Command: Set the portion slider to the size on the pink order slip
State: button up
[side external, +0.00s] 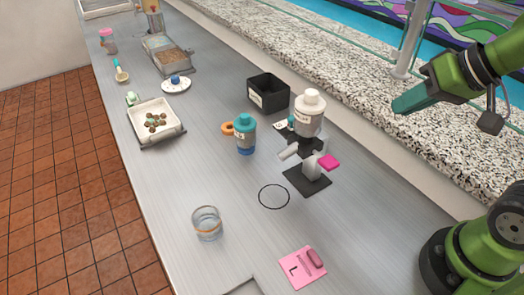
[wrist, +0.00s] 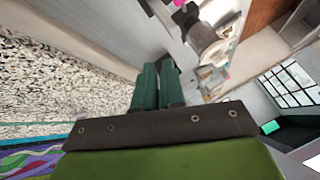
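The pink order slip (side external: 294,276) lies on the counter at the front in the side view. It bears a dark letter L and a darker pink oblong shape. A dispenser with a white-capped hopper (side external: 308,118) stands upright on a dark base (side external: 307,180). A bright pink block (side external: 329,162), which looks like the portion slider, sticks out on its right side; its size marks are too small to read. My gripper (side external: 404,104) is apart from the dispenser, to its upper right and over the stone ledge. In the wrist view its teal fingers (wrist: 157,82) are together and empty.
A black bin (side external: 268,92) stands behind the dispenser. A teal-lidded jar (side external: 245,135) and an orange ring (side external: 228,128) are to its left. A glass (side external: 207,223) and a black circle outline (side external: 274,196) lie nearer the front. A white tray (side external: 157,121) holds several balls. A speckled ledge (side external: 350,83) borders the counter.

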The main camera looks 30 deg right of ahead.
jog(key=r, duration=0.3)
jog(key=shift+w+a+r+g, duration=0.1)
jog(key=shift+w+r+g, duration=0.2)
jog(key=shift+w+r, duration=0.1)
grip_shut()
jog(key=w+a+r+n+g+h, duration=0.1)
jog(key=w+a+g+h, duration=0.15)
jog(key=w, duration=0.45)
jog(key=w+a+r+g+h, duration=0.2)
jog(key=w+a, duration=0.2)
jog(key=w, duration=0.2)
jog(key=w+a+f+m+h, duration=0.1)
jog(key=w+a+f+h, duration=0.1)
jog(key=a, duration=0.6)
jog(key=w+a+f+h, duration=0.2)
jog(key=a, duration=0.6)
jog(key=shift+t, duration=0.45)
jog(key=x, duration=0.5)
jog(key=s+x, duration=0.1)
jog(key=x, duration=0.4)
jog(key=s+x, duration=0.1)
jog(key=x, duration=0.4)
jog(key=shift+f, duration=0.45)
jog(key=shift+s+d, duration=0.15)
jog(key=shift+d, duration=0.35)
